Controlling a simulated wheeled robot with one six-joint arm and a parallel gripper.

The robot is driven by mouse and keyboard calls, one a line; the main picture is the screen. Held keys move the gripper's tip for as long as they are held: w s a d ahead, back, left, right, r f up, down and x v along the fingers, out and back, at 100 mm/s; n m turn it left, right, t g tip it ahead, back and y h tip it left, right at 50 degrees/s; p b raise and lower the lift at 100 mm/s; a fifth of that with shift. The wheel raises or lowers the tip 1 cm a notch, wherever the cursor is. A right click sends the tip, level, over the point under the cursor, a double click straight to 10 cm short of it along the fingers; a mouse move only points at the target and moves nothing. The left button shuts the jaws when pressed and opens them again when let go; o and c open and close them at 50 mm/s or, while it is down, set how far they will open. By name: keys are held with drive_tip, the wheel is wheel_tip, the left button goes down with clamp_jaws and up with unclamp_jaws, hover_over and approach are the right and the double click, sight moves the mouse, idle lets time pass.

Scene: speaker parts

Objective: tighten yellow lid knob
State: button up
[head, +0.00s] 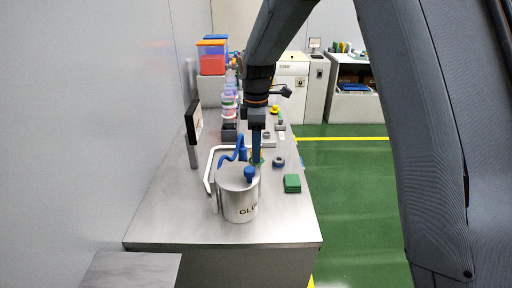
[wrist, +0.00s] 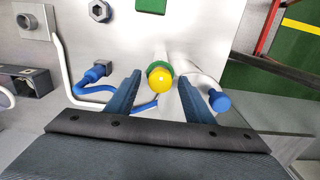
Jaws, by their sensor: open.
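The yellow lid knob (wrist: 160,79) shows as a round yellow ball in the middle of the wrist view. A green part (wrist: 158,66) shows around its upper edge. My gripper (wrist: 160,76) is open and empty, with one blue finger on each side of the knob. I cannot tell how far the knob lies below the fingertips. In the head view my gripper (head: 256,158) points down over the bench just behind the grey glue pot. A bit of green shows at its tips, and the yellow knob is hidden there.
The grey glue pot (head: 236,203) with a blue knob (head: 250,174) stands close in front of my gripper. A white bent tube (head: 209,170) and a blue hose (head: 232,155) are to the left. A green block (head: 292,184) and a hex nut (head: 278,162) lie to the right.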

drive_tip(key=shift+r+b, duration=1.1)
drive_tip(key=shift+r, duration=2.8)
drive_tip(key=s+d+f+m, duration=0.5)
drive_tip(key=s+d+m, duration=0.3)
drive_tip(key=s, duration=0.3)
drive_tip(key=s+d+f+m+t, duration=0.1)
drive_tip(key=s+d+f+m, duration=0.5)
drive_tip(key=s+m, duration=0.3)
drive_tip(key=s+d, duration=0.1)
drive_tip(key=s, duration=0.2)
drive_tip(key=shift+s+d+f+m, duration=0.25)
drive_tip(key=shift+s+d+m, duration=0.05)
drive_tip(key=shift+d, duration=0.05)
